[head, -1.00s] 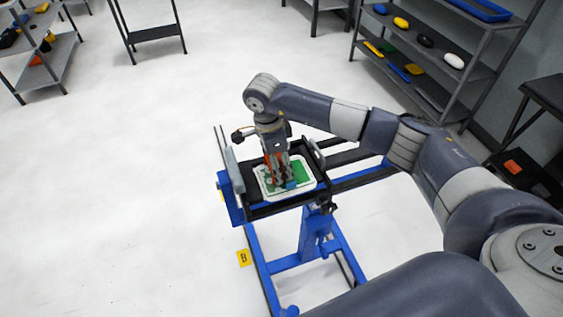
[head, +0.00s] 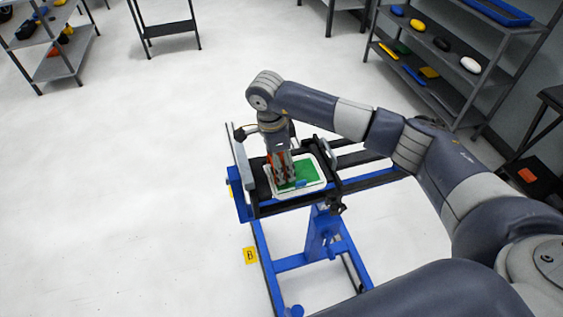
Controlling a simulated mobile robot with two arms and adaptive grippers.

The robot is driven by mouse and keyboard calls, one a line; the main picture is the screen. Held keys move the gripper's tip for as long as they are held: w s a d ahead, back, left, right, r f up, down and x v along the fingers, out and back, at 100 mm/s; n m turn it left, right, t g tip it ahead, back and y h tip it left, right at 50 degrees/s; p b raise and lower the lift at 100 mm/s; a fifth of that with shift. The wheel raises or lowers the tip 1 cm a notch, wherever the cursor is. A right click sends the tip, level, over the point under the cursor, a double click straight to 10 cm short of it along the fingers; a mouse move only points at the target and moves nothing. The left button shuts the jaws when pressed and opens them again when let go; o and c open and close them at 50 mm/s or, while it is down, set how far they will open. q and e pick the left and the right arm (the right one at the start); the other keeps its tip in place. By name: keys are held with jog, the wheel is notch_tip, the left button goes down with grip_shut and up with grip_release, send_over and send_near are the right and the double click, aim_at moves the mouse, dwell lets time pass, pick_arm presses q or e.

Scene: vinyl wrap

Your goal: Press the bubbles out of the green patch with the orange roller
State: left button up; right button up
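The green patch (head: 300,171) lies on a white-edged panel (head: 322,182) on the black top of a blue stand. My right gripper (head: 283,175) points down over the left part of the panel, at the patch's left side. Orange of the roller (head: 271,160) shows at its fingers, which look shut on it. The roller's lower end is small and partly hidden, so I cannot tell whether it touches the patch. A small blue spot (head: 301,183) shows at the patch's near edge. Bubbles are too small to make out. My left gripper is not in view.
The blue stand (head: 322,235) has black rails (head: 370,180) reaching right and a grey upright plate (head: 240,160) at its left. Shelves with coloured items (head: 440,60) stand at the back right, another shelf (head: 55,65) at the back left. The pale floor left of the stand is clear.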

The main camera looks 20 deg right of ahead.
jog(key=shift+a+f+b, duration=0.1)
jog(key=shift+a+b, duration=0.2)
jog(key=shift+a, duration=0.05)
jog(key=shift+r+p, duration=0.45)
jog(key=shift+r, duration=0.35)
jog(key=shift+r+p, duration=1.2)
jog(key=shift+r, duration=1.6)
